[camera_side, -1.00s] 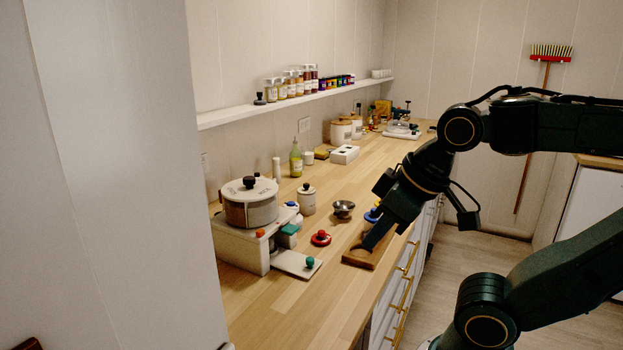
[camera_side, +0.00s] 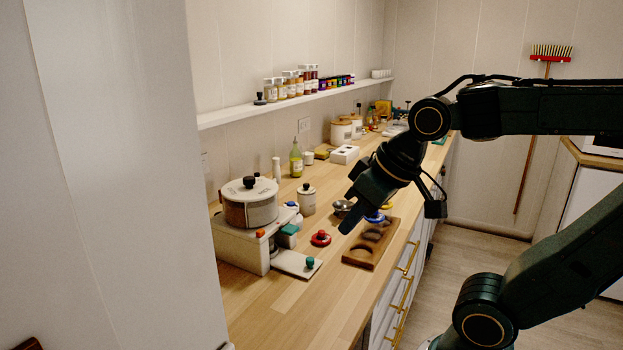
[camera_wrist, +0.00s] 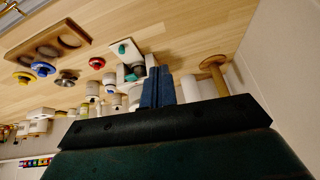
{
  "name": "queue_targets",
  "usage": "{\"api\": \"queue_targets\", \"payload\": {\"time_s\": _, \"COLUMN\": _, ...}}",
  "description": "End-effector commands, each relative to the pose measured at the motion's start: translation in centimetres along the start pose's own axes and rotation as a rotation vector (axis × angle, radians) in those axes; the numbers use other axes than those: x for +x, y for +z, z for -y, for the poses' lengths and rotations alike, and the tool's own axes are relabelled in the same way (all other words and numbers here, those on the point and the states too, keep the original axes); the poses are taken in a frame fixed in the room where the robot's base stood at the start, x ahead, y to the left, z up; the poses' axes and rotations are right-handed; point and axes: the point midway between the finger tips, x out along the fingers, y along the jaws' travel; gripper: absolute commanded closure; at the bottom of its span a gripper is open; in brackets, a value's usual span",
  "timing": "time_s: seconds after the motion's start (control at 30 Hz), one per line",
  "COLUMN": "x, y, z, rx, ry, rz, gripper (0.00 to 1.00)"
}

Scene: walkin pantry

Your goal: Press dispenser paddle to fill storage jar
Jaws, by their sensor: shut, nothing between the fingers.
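The dispenser, a drum-shaped canister (camera_side: 250,210) with a white lid and black knob, stands on a white base (camera_side: 238,248) at the counter's left end. An orange knob (camera_side: 260,233) sits on the base's top front, and a teal knob (camera_side: 310,262) is on a low white plate in front. The teal knob also shows in the wrist view (camera_wrist: 122,48). I cannot tell which part is the paddle.
A red knobbed lid (camera_side: 320,238) lies between dispenser and wooden board (camera_side: 360,258). A green bottle (camera_side: 296,160) stands behind. The near counter is clear.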

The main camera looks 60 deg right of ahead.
Motion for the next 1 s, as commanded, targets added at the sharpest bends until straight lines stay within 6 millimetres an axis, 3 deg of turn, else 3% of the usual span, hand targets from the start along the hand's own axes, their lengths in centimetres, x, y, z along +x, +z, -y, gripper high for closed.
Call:
{"api": "queue_targets", "payload": {"time_s": 0.47, "x": 4.3, "y": -8.6, "z": -2.9, "rx": 0.232, "ry": -0.049, "rz": -0.078, "gripper": 1.00}}
{"api": "queue_targets", "payload": {"time_s": 1.0, "x": 9.8, "y": -15.9, "z": -9.8, "rx": 0.529, "ry": -0.138, "rz": -0.192, "gripper": 1.00}}
